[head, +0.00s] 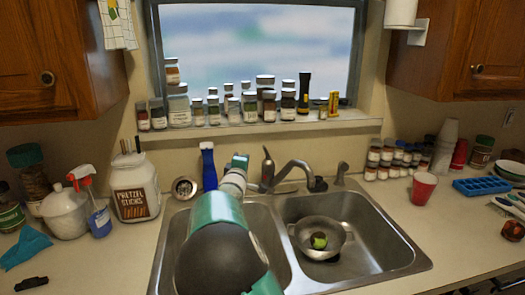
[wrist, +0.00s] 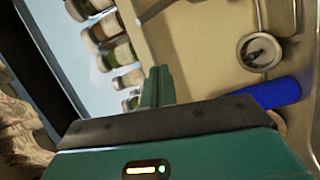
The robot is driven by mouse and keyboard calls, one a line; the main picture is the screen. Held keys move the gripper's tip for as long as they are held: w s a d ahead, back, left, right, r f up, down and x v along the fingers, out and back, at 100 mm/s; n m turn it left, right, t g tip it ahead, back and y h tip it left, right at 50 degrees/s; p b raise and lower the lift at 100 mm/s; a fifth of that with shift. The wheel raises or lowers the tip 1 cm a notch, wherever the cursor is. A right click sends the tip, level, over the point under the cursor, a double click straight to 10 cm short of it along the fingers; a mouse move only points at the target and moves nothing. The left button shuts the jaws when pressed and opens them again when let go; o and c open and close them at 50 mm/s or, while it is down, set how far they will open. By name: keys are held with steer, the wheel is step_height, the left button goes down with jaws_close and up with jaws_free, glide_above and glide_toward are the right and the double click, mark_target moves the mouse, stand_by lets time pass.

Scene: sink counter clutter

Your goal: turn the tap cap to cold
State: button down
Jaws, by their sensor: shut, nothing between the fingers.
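The tap (head: 292,172) is a dark metal faucet behind the double sink, with its spout curving over the right basin. Its upright cap with a lever (head: 267,165) stands at the left of the spout base, just right of my gripper in the head view. My gripper (head: 240,159) is raised at the back of the left basin, and a small gap shows between it and the lever there. In the wrist view my gripper's green fingers (wrist: 158,86) are together and empty. I cannot make out the tap cap in the wrist view.
Several spice jars (head: 213,110) line the windowsill behind. A metal strainer (head: 300,232) sits in the right basin. A pretzel jar (head: 135,188) stands on the left counter.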

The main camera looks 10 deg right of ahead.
steer(key=w+d, duration=0.6)
steer(key=w, duration=0.1)
stand_by(0.9)
steer(key=shift+s+d, duration=0.1)
steer(key=shift+d, duration=0.05)
stand_by(0.4)
